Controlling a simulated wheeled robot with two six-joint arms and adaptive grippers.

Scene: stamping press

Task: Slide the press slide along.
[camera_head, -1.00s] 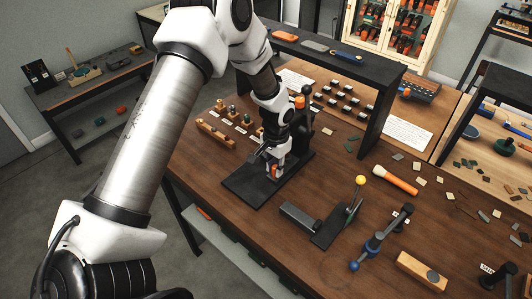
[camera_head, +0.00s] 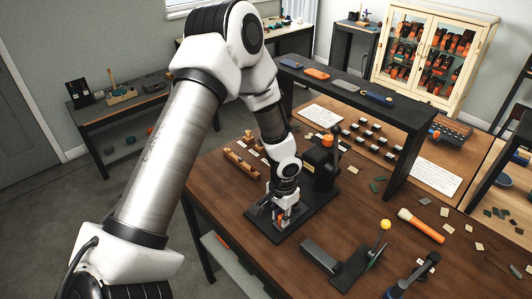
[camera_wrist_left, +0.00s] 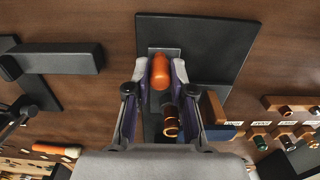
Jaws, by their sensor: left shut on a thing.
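The press has a flat black base (camera_head: 318,208) on the wooden table and a dark upright body (camera_head: 322,178) with an orange cap (camera_head: 327,141). My left gripper (camera_head: 283,214) points down over the near left part of the base. In the left wrist view its fingers (camera_wrist_left: 158,85) are shut on an upright orange knob (camera_wrist_left: 160,72), taken to be the press slide's handle. A grey plate (camera_wrist_left: 168,52) shows beside the knob on the black base (camera_wrist_left: 215,40). The fingers hide much of the slide.
A wooden rack (camera_head: 241,163) lies left of the press. A black shelf (camera_head: 365,97) stands behind. A black clamp-like fixture with a yellow ball (camera_head: 386,225) and an orange-handled tool (camera_head: 420,225) lie to the right. Bare table lies between press and fixture.

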